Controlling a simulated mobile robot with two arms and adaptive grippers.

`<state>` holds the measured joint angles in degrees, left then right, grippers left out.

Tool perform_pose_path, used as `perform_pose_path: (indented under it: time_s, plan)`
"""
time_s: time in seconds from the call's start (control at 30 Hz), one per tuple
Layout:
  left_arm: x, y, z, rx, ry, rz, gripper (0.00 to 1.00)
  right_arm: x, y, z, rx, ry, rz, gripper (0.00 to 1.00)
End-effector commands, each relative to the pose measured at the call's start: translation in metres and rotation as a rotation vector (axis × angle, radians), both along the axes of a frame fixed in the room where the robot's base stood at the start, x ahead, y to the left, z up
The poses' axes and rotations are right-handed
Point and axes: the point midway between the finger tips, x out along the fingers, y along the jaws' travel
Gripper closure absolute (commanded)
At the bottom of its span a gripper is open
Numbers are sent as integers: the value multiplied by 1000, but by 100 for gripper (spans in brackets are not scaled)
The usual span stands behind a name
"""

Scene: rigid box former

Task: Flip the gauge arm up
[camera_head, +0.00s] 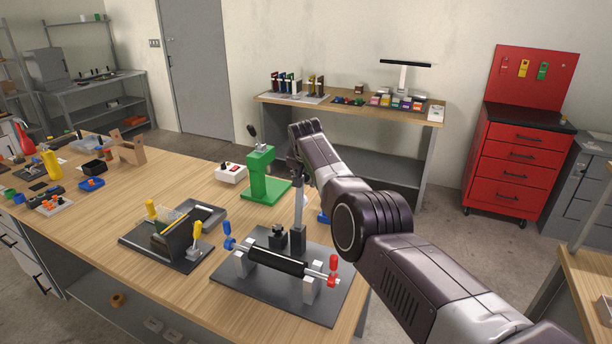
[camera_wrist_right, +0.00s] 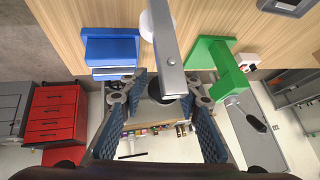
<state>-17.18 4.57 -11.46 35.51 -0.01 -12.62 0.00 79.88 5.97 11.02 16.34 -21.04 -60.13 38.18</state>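The gauge arm (camera_head: 298,206) is a grey flat bar standing upright from a dark block behind the black roller (camera_head: 277,261), on a dark base plate (camera_head: 243,289). My right gripper (camera_head: 295,168) is at the bar's upper end. In the right wrist view the bar (camera_wrist_right: 167,38) comes down from the top, and its end lies between the fingertips of the right gripper (camera_wrist_right: 166,82). The fingers stand apart, one on each side of the bar; I cannot tell whether either touches it. My left gripper is in neither view.
A green stand (camera_head: 262,178) is close behind and left of the gripper. A blue item (camera_wrist_right: 110,46) is on its other side. A dark fixture with yellow handles (camera_head: 168,248) stands to the left. Red and blue knobs (camera_head: 333,271) flank the roller.

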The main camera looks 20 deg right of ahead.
Motion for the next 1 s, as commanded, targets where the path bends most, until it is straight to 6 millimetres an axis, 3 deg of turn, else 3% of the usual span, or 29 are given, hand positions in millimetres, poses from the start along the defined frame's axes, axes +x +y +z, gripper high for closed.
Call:
perform_pose_path:
  time_s: [0.1,0.57,1.0]
  plan:
    - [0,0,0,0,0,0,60,0,-1,1,-2,-2,-1,58]
    - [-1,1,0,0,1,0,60,1,-1,10,-6,-13,-1,58]
    - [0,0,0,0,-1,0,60,-19,8,38,-6,-15,0,58]
